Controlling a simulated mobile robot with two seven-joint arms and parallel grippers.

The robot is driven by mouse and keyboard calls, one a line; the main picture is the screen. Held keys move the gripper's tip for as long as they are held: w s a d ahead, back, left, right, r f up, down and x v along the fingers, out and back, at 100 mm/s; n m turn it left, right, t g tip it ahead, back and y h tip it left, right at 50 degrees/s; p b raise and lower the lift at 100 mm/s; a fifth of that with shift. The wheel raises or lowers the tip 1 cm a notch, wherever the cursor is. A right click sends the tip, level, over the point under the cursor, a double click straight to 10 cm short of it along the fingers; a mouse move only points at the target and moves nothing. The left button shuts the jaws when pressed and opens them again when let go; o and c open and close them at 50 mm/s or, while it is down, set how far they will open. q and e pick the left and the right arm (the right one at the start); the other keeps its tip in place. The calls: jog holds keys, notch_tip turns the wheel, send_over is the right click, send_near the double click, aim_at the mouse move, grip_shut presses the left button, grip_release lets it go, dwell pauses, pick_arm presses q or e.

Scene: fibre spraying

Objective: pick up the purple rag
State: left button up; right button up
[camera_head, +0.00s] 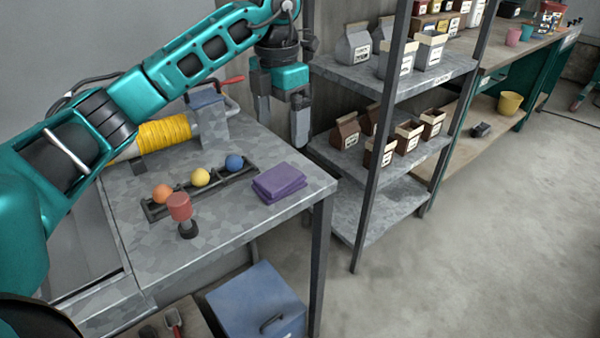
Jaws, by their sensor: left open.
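The purple rag (280,183) lies folded flat on the grey metal table (225,237), near its right front corner. My left gripper (281,125) hangs with its fingers pointing down, above and behind the rag, near the table's right edge. Its two dark fingers are apart with nothing between them. It does not touch the rag. My right gripper is not in the view.
Left of the rag a dark rack (213,185) holds an orange, a yellow and a blue ball. A red-topped object (180,212) stands in front. A yellow roll (165,135) lies behind. Shelves (385,175) with bags stand at right. A blue box (255,305) is below.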

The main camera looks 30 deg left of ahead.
pick_arm(q)
send_over(279, 175)
notch_tip(279, 175, down, 7)
jog(key=shift+w+d+r+b, duration=0.1)
jog(key=shift+w+r+b, duration=0.1)
jog(key=shift+b, duration=0.2)
jog(key=shift+s+f, duration=0.2)
jog(key=shift+f, duration=2.8)
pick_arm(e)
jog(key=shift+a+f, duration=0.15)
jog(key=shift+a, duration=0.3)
pick_arm(q)
jog(key=shift+c, duration=0.3)
jog(key=c, duration=1)
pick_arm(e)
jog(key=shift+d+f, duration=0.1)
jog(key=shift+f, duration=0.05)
pick_arm(q)
jog(key=shift+r, duration=0.1)
notch_tip(279, 175, up, 20)
jog(key=p, duration=0.3)
jog(key=shift+p, duration=0.35)
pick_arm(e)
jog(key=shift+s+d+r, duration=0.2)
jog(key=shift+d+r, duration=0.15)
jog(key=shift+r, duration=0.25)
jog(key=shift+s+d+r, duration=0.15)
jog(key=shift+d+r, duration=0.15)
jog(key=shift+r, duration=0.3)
